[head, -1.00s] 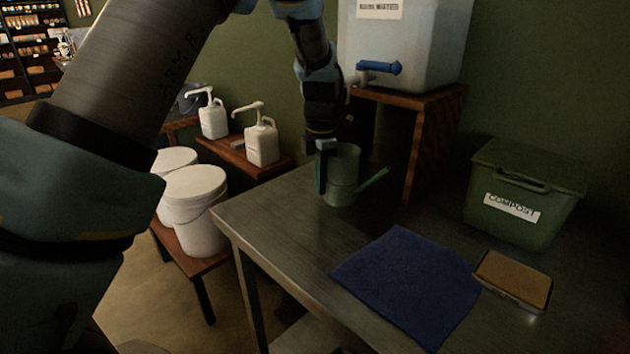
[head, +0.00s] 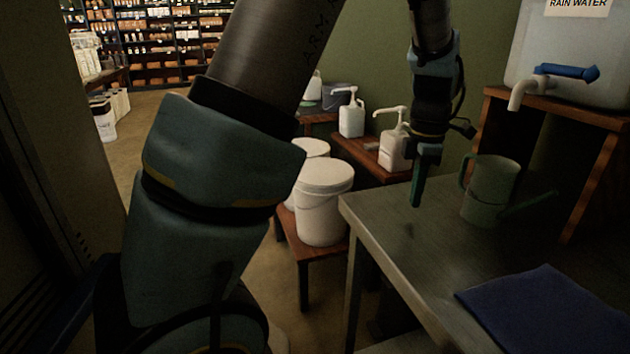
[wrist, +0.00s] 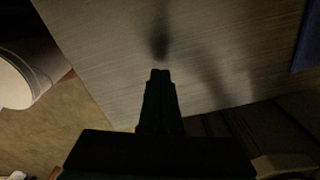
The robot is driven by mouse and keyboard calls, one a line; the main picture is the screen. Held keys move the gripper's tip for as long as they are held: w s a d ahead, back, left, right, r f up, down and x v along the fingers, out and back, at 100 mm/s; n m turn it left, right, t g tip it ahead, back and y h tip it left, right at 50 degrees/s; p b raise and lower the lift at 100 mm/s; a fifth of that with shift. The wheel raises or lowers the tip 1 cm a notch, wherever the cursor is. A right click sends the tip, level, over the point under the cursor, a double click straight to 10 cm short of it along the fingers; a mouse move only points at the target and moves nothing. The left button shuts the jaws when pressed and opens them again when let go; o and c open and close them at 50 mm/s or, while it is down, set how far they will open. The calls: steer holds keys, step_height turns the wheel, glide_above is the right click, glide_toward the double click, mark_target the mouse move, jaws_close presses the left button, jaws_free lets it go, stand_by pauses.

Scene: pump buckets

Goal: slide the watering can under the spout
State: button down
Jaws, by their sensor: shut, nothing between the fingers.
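The green watering can (head: 489,192) stands upright on the metal table, its handle to the left and its spout pointing right. The rain water tank's grey spout (head: 521,93) with a blue tap handle (head: 567,72) hangs over the edge of a wooden stand, above and to the right of the can. My gripper (head: 416,202) points down above the table, left of the can and apart from it. In the wrist view the fingers (wrist: 160,75) are together and empty over the bare tabletop. The can is not in the wrist view.
The metal table (head: 400,240) has bare room around the can's left and front. A blue cloth (head: 545,310) lies at the front right. The wooden stand (head: 598,165) is behind right. White buckets (head: 323,205) and pump bottles (head: 396,150) stand left of the table.

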steer(key=a+b, duration=0.1)
steer(key=a, duration=0.1)
steer(key=a+b, duration=0.1)
steer(key=a, duration=0.2)
steer(key=a+b, duration=0.1)
steer(key=a, duration=0.2)
steer(key=shift+w+a+f, duration=0.1)
steer(key=shift+w, duration=0.25)
step_height(320, 180, up, 10)
steer(key=a, duration=0.1)
steer(key=s+a+f+m+p, duration=0.1)
steer(key=a+f+m, duration=0.2)
steer(key=a+m, duration=0.3)
steer(key=s+a+f+m+t+p, duration=0.1)
steer(key=s+a+f+m+p, duration=0.1)
steer(key=a+f+m, duration=0.2)
steer(key=s+a+f+m+p, duration=0.1)
steer(key=s+a+f+m, duration=0.1)
steer(key=a+m, duration=0.6)
steer(key=a+f, duration=0.1)
steer(key=a, duration=0.2)
steer(key=shift+f+t, duration=0.15)
steer(key=shift+t, duration=0.15)
